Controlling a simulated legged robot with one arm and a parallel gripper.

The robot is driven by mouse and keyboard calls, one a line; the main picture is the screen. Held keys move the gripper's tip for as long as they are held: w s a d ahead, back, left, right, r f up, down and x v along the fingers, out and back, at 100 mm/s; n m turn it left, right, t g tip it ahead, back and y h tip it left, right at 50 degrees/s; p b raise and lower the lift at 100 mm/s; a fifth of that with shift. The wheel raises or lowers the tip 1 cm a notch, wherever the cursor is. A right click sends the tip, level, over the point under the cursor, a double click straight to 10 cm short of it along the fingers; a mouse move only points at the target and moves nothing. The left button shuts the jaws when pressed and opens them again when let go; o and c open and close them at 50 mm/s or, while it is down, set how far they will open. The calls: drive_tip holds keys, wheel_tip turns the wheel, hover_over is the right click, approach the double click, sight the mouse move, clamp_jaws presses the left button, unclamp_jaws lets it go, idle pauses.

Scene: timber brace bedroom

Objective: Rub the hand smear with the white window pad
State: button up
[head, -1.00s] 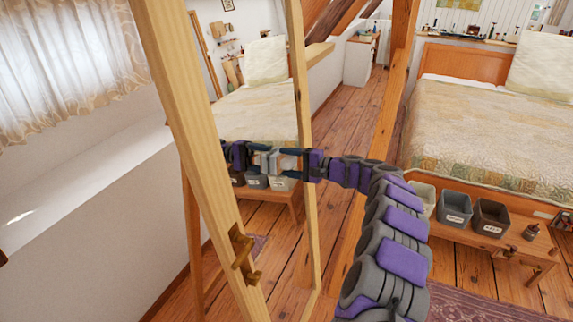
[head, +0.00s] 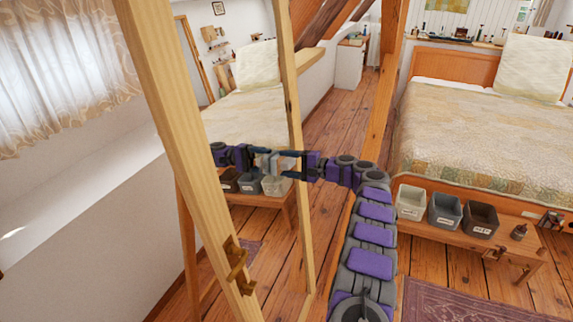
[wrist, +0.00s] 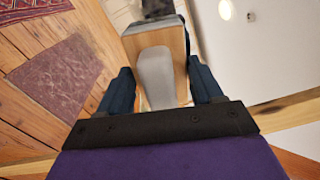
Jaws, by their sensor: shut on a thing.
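My gripper (head: 291,164) reaches in front of a wood-framed mirror (head: 178,130) and is shut on the white window pad (head: 275,164). In the wrist view, my gripper's dark fingers (wrist: 162,88) stand on either side of the pad, whose pale grey-white piece (wrist: 155,76) sits against a wooden body. The mirror shows a reflection of my arm and the pad, close to the real pad. I cannot tell if the pad touches the glass. The hand smear cannot be made out in either view.
A low bench (head: 500,247) with several bins stands at the right before a bed (head: 470,135). A timber post (head: 381,120) rises behind my arm. Wooden floor (head: 340,120) is open between.

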sight(279, 160)
drive_tip(key=shift+r, duration=0.1)
drive_tip(key=shift+a+r+p, duration=0.15)
drive_tip(key=shift+r+p, duration=0.05)
drive_tip(key=shift+r, duration=0.55)
drive_tip(key=shift+a+r+p, duration=0.1)
drive_tip(key=shift+r+p, duration=0.05)
drive_tip(key=shift+r, duration=0.55)
drive_tip(key=s+b, duration=0.2)
drive_tip(key=b, duration=0.1)
drive_tip(key=shift+a+f, duration=0.2)
drive_tip(key=shift+a, duration=0.2)
drive_tip(key=shift+s+a+r+b, duration=0.1)
drive_tip(key=shift+s+a+b, duration=0.2)
drive_tip(key=shift+s+b, duration=0.65)
drive_tip(key=shift+s+a+f+b, duration=0.1)
drive_tip(key=shift+s+a+b, duration=0.25)
drive_tip(key=shift+s+b, duration=0.6)
drive_tip(key=shift+s+a+r+b, duration=0.1)
drive_tip(key=shift+s+a+b, duration=0.2)
drive_tip(key=shift+s+b, duration=0.65)
drive_tip(key=shift+s+a+b, duration=0.25)
drive_tip(key=shift+s, duration=0.35)
drive_tip(key=shift+s+a+b, duration=0.2)
drive_tip(key=shift+s+b, duration=0.05)
drive_tip(key=shift+s, duration=0.3)
drive_tip(key=shift+s+a, duration=0.35)
drive_tip(key=shift+s, duration=0.55)
drive_tip(key=shift+s+a, duration=0.3)
drive_tip(key=shift+s, duration=0.55)
drive_tip(key=shift+v, duration=3)
